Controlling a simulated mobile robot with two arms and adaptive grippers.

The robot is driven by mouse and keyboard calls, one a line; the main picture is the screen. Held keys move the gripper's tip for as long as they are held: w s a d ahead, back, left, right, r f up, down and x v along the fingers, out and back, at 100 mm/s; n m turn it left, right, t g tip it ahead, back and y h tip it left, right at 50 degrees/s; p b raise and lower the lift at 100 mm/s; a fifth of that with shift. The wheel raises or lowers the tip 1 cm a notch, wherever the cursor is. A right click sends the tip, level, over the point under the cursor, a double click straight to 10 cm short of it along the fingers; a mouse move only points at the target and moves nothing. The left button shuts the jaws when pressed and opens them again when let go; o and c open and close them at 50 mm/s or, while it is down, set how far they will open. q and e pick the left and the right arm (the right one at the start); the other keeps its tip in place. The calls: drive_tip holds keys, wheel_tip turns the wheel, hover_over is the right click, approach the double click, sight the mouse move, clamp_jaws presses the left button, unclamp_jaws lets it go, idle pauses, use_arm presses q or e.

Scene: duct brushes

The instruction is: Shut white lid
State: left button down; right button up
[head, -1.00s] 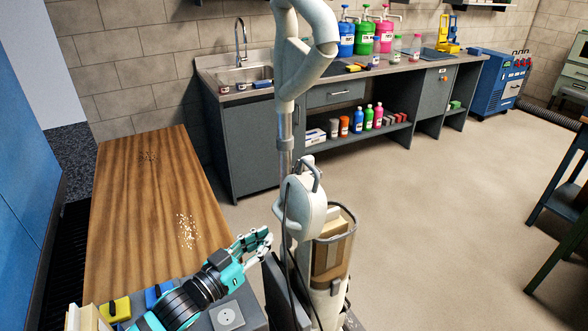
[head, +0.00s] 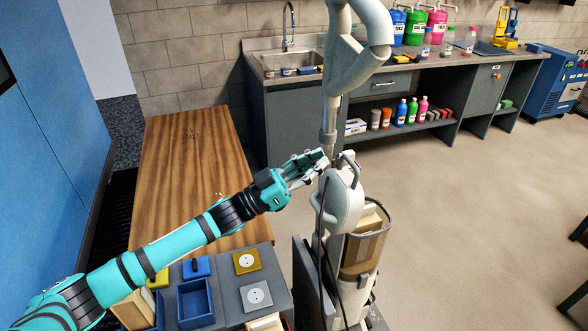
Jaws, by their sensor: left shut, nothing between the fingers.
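A white rounded lid (head: 345,203) stands raised and tilted at the upper left of a pale upright canister (head: 352,290). A grey handle loop is at its top. The canister's top shows open, with a tan block-like piece (head: 372,218) inside a brown band. My left gripper (head: 318,161) is shut and empty, its fingertips just left of the lid's upper edge and handle. I cannot tell whether they touch it. My right gripper is not in view.
A thick pale pipe (head: 358,55) rises behind the lid. A wooden table (head: 180,165) stands at the left. A grey tray (head: 275,290) with a blue bin (head: 196,302) and sockets lies below my arm. The floor (head: 480,220) at the right is clear.

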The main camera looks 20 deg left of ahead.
sight(333, 189)
use_arm(q)
drive_tip(key=shift+w+d+f+p, duration=0.2)
drive_tip(key=shift+w+d+f, duration=0.1)
drive_tip(key=shift+w+d, duration=0.5)
drive_tip(key=shift+w+d+f+p, duration=0.25)
drive_tip(key=shift+w+d, duration=0.2)
drive_tip(key=shift+d, duration=0.5)
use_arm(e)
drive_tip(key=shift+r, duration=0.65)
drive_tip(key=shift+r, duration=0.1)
